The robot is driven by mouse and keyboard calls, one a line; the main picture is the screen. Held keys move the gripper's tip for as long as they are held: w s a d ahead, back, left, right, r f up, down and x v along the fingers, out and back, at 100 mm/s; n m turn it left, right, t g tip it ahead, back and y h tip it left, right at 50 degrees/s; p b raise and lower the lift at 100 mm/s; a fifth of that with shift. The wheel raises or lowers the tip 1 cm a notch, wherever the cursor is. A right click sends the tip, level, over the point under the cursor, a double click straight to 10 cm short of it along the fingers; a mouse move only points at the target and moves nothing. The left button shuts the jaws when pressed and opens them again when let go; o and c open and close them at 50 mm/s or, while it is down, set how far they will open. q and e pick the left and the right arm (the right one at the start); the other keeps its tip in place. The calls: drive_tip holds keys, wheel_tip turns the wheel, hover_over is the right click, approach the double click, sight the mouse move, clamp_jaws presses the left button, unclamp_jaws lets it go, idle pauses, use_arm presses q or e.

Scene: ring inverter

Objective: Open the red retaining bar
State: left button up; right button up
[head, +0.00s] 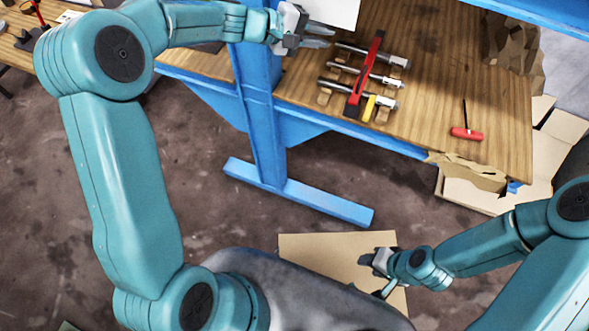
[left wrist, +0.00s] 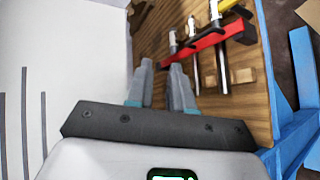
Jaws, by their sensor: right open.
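The red retaining bar (head: 366,72) lies across several metal rod-shaped tools on small wooden blocks on the wooden bench top (head: 440,90). In the left wrist view the red bar (left wrist: 207,42) runs across the tools, beyond the fingertips and to the right. My left gripper (head: 330,37) is open and empty, left of the bar's upper part and apart from it in the head view. Its fingers (left wrist: 161,68) also show in the left wrist view with a gap between them. My right gripper (head: 376,274) is open, low above the floor area, far from the bench.
A yellow piece (head: 369,108) sits beside the bar's near end. A red-handled tool (head: 466,134) lies on the bench at the right. Cardboard (head: 470,190) lies at the lower right, with a flat sheet (head: 320,250) on the floor.

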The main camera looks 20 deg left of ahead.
use_arm(q)
drive_tip(key=p+x, duration=0.4)
drive_tip(key=x, duration=1)
drive_tip(key=s+f+t+b, duration=0.1)
drive_tip(key=f+b, duration=0.2)
drive_tip(key=b, duration=0.3)
drive_tip(key=s+f+m+t+b, duration=0.1)
drive_tip(key=f+b, duration=0.2)
drive_tip(key=b, duration=0.3)
drive_tip(key=s+f+m+h+b, duration=0.1)
drive_tip(key=f+b, duration=0.2)
drive_tip(key=b, duration=0.3)
drive_tip(key=shift+a+f+t+b, duration=0.1)
drive_tip(key=shift+f+t+b, duration=0.2)
drive_tip(key=shift+f+t, duration=0.1)
drive_tip(key=r+b+v, duration=0.1)
drive_tip(key=b+v, duration=0.1)
drive_tip(key=v, duration=1.5)
drive_tip(key=s+d+f+g+y+p, duration=0.2)
drive_tip(key=s+f+g, duration=0.2)
drive_tip(key=f, duration=0.5)
drive_tip(key=s+d+f+m+g+y+p, duration=0.1)
drive_tip(key=s+d+f+g+p, duration=0.1)
drive_tip(key=s+f+g, duration=0.2)
drive_tip(key=s+f, duration=0.3)
drive_tip(key=f, duration=0.3)
drive_tip(key=shift+s+d+f+y+p, duration=0.2)
drive_tip(key=shift+y+p, duration=0.1)
drive_tip(key=shift+y, duration=0.1)
